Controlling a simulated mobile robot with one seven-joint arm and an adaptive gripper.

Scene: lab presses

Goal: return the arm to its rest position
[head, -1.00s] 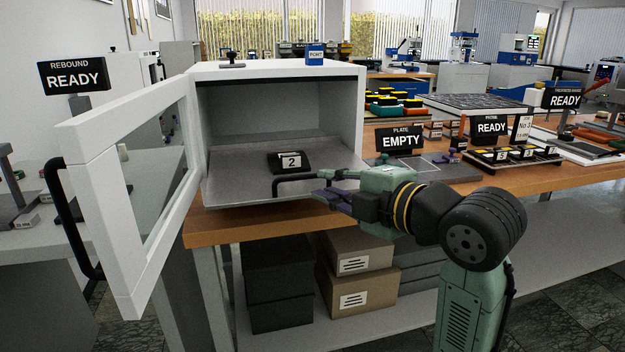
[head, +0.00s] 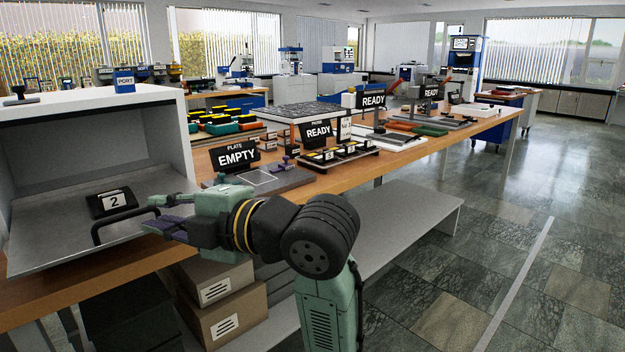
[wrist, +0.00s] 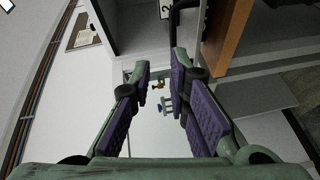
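My gripper (head: 158,228) is at the front of the open white cabinet, close to the black bar handle (head: 120,225) of its pulled-out grey tray (head: 50,215). In the head view I cannot tell whether it touches the handle. In the wrist view my gripper (wrist: 160,92) has its purple-padded fingers wide apart with nothing between them. A black block labelled 2 (head: 110,203) lies on the tray. My arm bends down at the right of the gripper, in front of the bench.
The wooden bench (head: 420,150) runs to the right with an EMPTY plate station (head: 265,182), a READY rack of numbered blocks (head: 340,158) and other stations. Cardboard boxes (head: 222,310) stand on the lower shelf (head: 410,210). The tiled floor (head: 520,240) at right is clear.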

